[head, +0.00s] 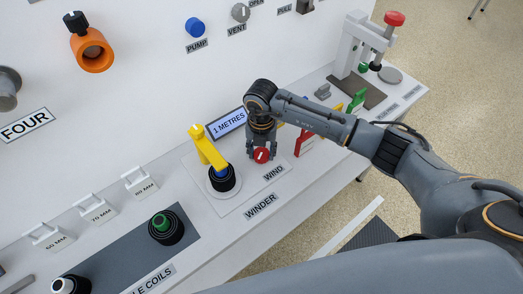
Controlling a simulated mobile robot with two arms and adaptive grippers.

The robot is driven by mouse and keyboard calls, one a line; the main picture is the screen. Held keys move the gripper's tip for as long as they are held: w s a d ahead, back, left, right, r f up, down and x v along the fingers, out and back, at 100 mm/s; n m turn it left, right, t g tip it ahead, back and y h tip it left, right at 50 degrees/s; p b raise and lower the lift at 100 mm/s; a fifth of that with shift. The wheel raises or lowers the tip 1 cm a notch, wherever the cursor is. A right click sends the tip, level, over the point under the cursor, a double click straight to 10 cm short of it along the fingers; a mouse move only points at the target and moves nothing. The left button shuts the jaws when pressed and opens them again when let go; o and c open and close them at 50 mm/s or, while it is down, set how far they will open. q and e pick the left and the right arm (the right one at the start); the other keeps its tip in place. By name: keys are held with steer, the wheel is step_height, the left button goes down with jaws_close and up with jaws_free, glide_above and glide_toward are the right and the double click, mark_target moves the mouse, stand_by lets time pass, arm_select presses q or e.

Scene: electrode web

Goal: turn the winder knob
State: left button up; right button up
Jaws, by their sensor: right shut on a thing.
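The winder knob (262,155) is a small red round knob with a white mark, on the white bench panel beside the WIND label (273,172). My right gripper (261,151) points down from above and is shut on the knob, its fingers partly hiding it. The winder (221,178) stands just left, a black spool with a yellow arm over it. A display (229,123) behind reads "1 METRES". My left gripper is not in view.
A red stand (304,143) and a green one (357,101) stand right of the knob. A press with a red top (394,19) is at the far right. Coils (166,228) sit on a grey mat at the left front. Wall knobs and an orange ring (92,52) are behind.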

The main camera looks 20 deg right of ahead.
mark_target(261, 153)
steer(key=m, duration=0.4)
steer(key=shift+m, duration=0.3)
steer(key=m+p, duration=0.1)
steer(key=m, duration=0.3)
steer(key=shift+m, duration=0.3)
steer(key=o, duration=1.1)
steer(key=shift+o, duration=0.2)
steer(key=shift+r, duration=0.1)
step_height(261, 153, up, 12)
